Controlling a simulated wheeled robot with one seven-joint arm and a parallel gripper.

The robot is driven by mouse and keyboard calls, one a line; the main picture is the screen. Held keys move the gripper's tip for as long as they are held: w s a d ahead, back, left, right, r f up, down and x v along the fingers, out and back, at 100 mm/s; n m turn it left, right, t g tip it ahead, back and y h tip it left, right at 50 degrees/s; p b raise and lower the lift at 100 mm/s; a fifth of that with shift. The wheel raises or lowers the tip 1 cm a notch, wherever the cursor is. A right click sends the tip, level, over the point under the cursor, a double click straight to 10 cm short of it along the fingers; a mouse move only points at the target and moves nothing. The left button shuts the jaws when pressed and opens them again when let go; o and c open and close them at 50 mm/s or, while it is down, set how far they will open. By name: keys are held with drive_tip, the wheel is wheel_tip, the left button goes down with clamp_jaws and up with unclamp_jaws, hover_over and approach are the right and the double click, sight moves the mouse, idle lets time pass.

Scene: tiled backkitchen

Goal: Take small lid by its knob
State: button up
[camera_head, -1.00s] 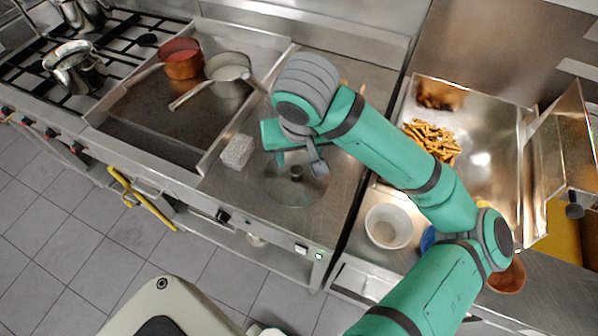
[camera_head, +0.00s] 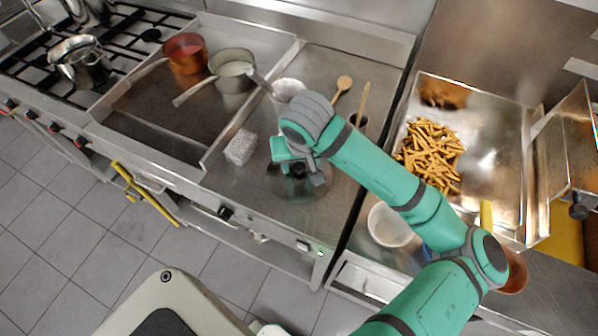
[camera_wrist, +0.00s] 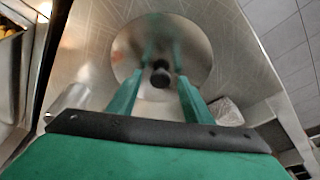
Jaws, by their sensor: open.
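The small lid is a round, shiny metal disc with a dark knob, lying on the steel counter. In the wrist view the lid (camera_wrist: 190,40) fills the upper middle, and its knob (camera_wrist: 160,78) appears between my two green fingertips. My gripper (camera_wrist: 159,82) is open, one finger on each side of the knob with gaps showing. In the head view the lid (camera_head: 312,190) is partly hidden under my gripper (camera_head: 298,172). Whether a finger touches the lid is unclear.
A grey speckled block (camera_head: 240,147) lies left of the lid. A white pot (camera_head: 288,88) and a wooden spoon (camera_head: 343,85) are behind my gripper. A white bowl (camera_head: 388,226) is at right. The counter between block and lid is free.

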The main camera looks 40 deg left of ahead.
clamp_jaws()
drive_tip(key=shift+r, duration=0.15)
